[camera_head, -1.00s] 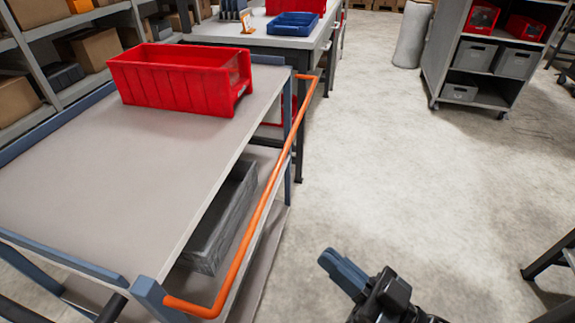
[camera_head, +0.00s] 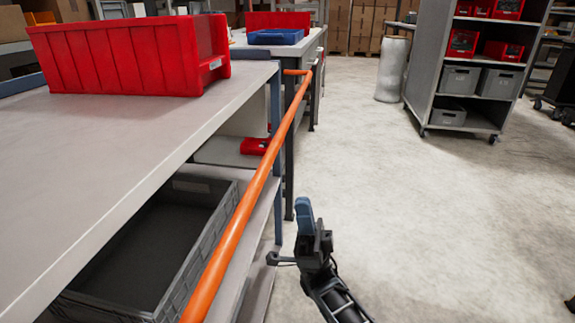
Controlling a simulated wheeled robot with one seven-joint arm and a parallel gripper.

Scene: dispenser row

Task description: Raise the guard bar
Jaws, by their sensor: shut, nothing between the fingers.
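The orange guard bar (camera_head: 247,200) runs along the open long side of the grey trolley (camera_head: 110,140). It hangs below the top shelf's edge, in front of the lower shelf, and bends in at its far end. Its near end is out of the picture. My gripper (camera_head: 304,217) is to the right of the bar, apart from it, over the concrete floor. Its blue fingers are together and empty, pointing up in the picture.
A red bin (camera_head: 130,58) stands on the trolley's top shelf. A grey crate (camera_head: 150,245) sits on the shelf below. A table with a blue tray (camera_head: 276,37) stands beyond. A wheeled rack (camera_head: 470,60) is at the back right. The floor (camera_head: 430,220) on the right is clear.

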